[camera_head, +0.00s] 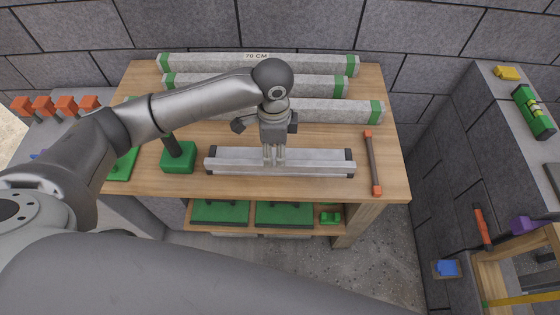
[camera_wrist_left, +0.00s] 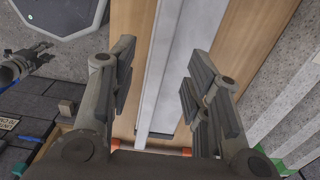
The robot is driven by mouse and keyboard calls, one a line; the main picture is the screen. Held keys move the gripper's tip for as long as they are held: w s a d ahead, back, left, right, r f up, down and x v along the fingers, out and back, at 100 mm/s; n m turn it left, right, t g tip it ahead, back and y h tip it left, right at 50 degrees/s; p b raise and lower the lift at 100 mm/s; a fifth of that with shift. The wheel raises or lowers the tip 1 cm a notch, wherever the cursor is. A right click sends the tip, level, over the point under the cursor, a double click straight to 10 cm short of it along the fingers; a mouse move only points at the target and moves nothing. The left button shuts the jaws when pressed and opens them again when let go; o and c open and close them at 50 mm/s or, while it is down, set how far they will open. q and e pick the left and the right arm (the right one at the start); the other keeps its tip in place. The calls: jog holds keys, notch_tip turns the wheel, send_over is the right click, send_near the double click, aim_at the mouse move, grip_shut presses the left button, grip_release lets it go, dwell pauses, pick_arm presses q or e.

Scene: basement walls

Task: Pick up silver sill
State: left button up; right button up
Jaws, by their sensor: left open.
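The silver sill (camera_head: 320,161) is a long light-grey bar with black end pieces, lying left to right near the front of the wooden table (camera_head: 388,160). My left gripper (camera_head: 273,161) points down over the middle of the sill and is open. In the left wrist view the sill (camera_wrist_left: 178,60) runs between the two open fingers (camera_wrist_left: 160,95). The fingers show a gap to either side of it, and I cannot tell how far below them it lies. My right gripper is not in view.
Several grey stone-like bars with green ends (camera_head: 310,87) lie behind the sill. A green block with a black handle (camera_head: 178,158) stands left of it. A thin orange-ended bar (camera_head: 373,165) lies on its right. A shelf below holds green trays (camera_head: 285,213).

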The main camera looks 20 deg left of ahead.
pick_arm(q)
jog(key=f, duration=0.6)
jog(key=shift+w+d+f+p, duration=0.1)
jog(key=shift+d+f+p, duration=0.1)
jog(key=shift+f+p, duration=0.15)
jog(key=shift+r, duration=0.1)
grip_shut()
